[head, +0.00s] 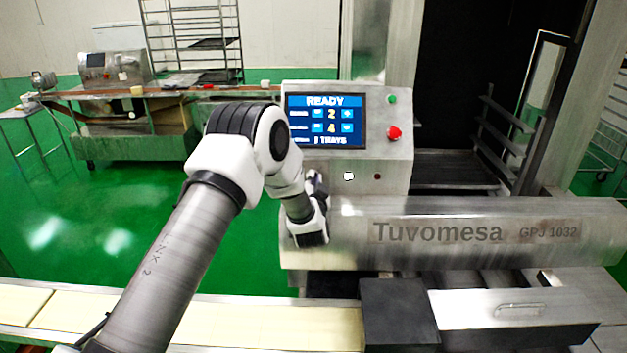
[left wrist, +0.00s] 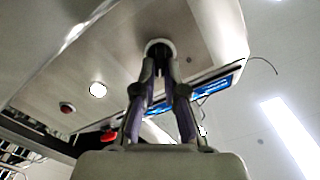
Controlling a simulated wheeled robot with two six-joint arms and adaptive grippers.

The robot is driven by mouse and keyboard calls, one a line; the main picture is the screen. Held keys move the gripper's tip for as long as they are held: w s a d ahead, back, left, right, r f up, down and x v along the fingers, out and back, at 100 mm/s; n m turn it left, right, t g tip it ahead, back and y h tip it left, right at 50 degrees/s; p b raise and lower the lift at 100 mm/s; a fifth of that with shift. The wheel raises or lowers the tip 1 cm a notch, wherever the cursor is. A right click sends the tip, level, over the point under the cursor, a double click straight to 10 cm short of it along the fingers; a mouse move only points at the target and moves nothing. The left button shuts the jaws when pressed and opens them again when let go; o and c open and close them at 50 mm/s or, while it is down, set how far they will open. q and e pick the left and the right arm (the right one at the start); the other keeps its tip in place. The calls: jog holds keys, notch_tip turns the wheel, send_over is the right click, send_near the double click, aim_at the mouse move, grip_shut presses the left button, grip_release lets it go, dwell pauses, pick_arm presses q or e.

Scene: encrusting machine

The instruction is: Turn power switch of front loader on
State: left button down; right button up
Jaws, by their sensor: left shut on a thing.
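The front loader (head: 300,237) is a metal machine marked Tuvomesa with an upright control panel (head: 402,160). Its screen (head: 325,120) is lit blue and reads READY. My left gripper (head: 315,184) is at the panel's lower left, below the screen. In the left wrist view my left gripper (left wrist: 158,66) has its two fingers shut on a round knob with a pale rim, the power switch (left wrist: 159,43). The fingers hide part of the switch, so its setting cannot be told. In the head view the gripper and arm hide it. My right gripper is not in view.
The panel also has a green button (head: 392,99), a red knob (head: 394,133), a white square button (head: 348,176) and a small dark red button (head: 377,177). A conveyor belt (head: 270,325) runs along the front. A rack (head: 195,45) stands behind at left.

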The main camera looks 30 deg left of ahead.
pick_arm(q)
jog(key=shift+w+r+m, duration=0.1)
jog(key=shift+r+m, duration=0.05)
jog(key=shift+m, duration=0.85)
jog(key=c, duration=1.2)
grip_release()
jog(key=shift+a, duration=0.1)
jog(key=shift+c, duration=0.2)
jog(key=shift+w+a+f, duration=0.15)
jog(key=shift+a+f, duration=0.05)
jog(key=shift+f, duration=0.1)
jog(key=v, duration=1.2)
